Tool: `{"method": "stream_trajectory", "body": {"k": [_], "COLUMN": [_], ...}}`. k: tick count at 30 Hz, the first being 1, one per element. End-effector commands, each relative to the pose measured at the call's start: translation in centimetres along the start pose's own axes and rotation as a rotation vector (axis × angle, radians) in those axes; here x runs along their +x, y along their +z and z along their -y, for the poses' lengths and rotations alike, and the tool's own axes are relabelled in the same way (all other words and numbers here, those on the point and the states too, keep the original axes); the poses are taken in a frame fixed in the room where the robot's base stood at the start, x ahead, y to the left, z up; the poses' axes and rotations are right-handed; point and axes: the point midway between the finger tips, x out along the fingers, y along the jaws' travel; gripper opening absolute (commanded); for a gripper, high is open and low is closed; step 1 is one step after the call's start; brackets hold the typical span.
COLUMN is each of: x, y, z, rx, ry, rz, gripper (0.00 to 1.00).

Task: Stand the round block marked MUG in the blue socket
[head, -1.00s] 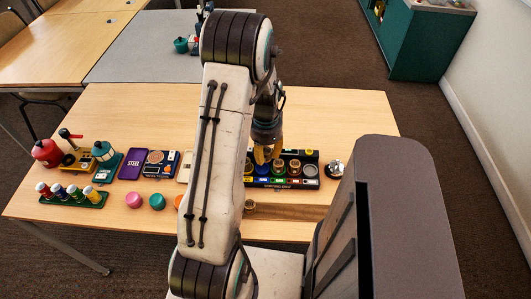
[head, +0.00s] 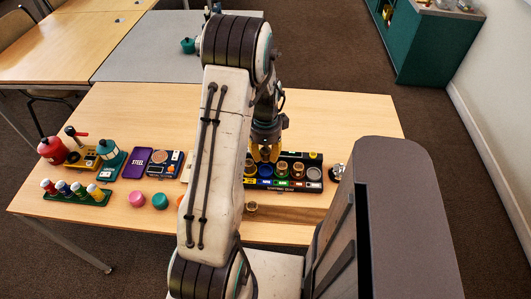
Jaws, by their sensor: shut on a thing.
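The dark socket tray (head: 290,187) lies on the table to the right of my upper arm, with a row of coloured sockets. The blue socket (head: 265,171) is second from the left of those I can see. My gripper (head: 265,155), with yellowish fingers, points down just above and behind the blue socket. It is shut on a small round block, which the fingers mostly hide. I cannot read MUG on it, nor tell whether it touches the socket. Brass-coloured round blocks (head: 282,170) stand in neighbouring sockets.
Another small round block (head: 251,207) stands on the table in front of the tray. Pink (head: 137,199) and green (head: 160,201) pieces, a purple STEEL card (head: 138,161) and a rack of coloured pegs (head: 77,195) are at left. A metal object (head: 337,171) stands right of the tray.

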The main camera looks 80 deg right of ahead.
Motion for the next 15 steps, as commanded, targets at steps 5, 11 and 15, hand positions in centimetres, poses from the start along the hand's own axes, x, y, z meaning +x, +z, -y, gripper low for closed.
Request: {"method": "stream_trajectory", "body": {"k": [5, 11, 15], "x": [0.8, 2.2, 3.4], "y": [0.0, 0.0, 0.0], "z": [0.0, 0.0, 0.0], "rx": [0.003, 0.002, 0.001], "ry": [0.001, 0.002, 0.001], "rz": [0.000, 0.000, 0.000], "gripper": [0.12, 0.12, 0.12]}}
